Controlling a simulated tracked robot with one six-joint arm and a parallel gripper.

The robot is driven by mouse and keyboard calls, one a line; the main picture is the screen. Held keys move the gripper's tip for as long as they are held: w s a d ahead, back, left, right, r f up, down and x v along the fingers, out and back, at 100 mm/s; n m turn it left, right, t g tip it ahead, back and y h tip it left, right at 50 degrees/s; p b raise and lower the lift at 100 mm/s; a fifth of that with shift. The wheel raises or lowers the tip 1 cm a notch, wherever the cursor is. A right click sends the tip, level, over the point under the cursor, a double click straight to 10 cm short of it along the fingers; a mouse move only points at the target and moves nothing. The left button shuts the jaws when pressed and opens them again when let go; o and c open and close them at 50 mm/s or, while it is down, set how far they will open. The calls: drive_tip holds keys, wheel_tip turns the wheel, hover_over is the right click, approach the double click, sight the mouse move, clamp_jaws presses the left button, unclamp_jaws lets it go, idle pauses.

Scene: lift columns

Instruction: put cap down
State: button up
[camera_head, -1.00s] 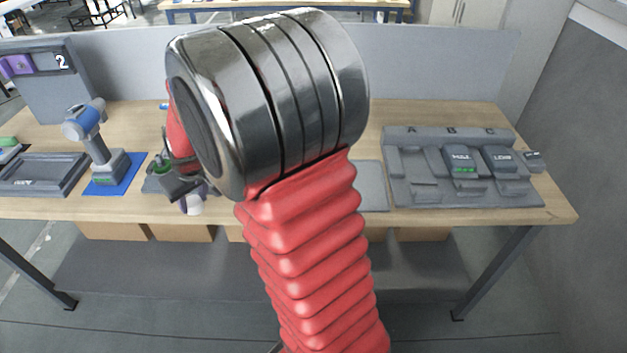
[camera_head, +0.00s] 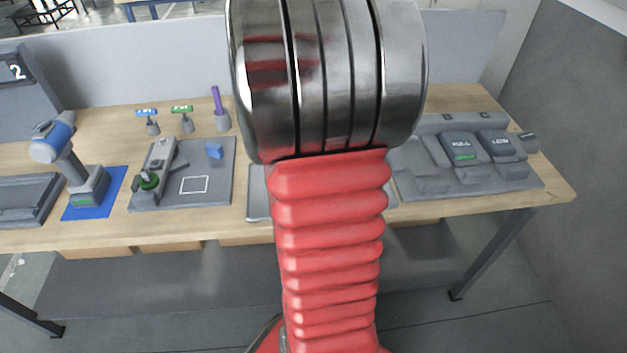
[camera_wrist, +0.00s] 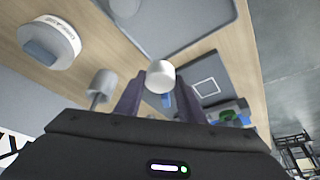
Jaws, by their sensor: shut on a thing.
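In the wrist view a small white cap (camera_wrist: 161,77) sits between the fingertips of my gripper (camera_wrist: 160,92). My gripper is shut on it, and its round end faces the camera. The cap appears held above the bench. The grey fixture board (camera_head: 222,180) with a white square outline (camera_head: 194,184) lies left of the arm. It also shows in the wrist view (camera_wrist: 216,72), behind and right of the cap. A green ring (camera_head: 149,181) and a blue piece (camera_head: 214,151) are on this board.
A blue-topped device (camera_head: 60,140) stands on a blue mat (camera_head: 112,204) at left. Several small stands, one with a purple stick (camera_head: 217,100), are behind the board. A grey dock (camera_head: 520,185) with battery packs is at right. A round labelled container (camera_wrist: 48,42) shows in the wrist view.

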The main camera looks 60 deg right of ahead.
drive_tip(key=shift+s+d, duration=0.2)
drive_tip(key=shift+d, duration=0.05)
drive_tip(key=shift+f, duration=3.05)
drive_tip(key=shift+f, duration=1.9)
drive_tip(key=o, duration=1.1)
drive_tip(key=shift+o, duration=0.2)
drive_tip(key=shift+r, duration=0.1)
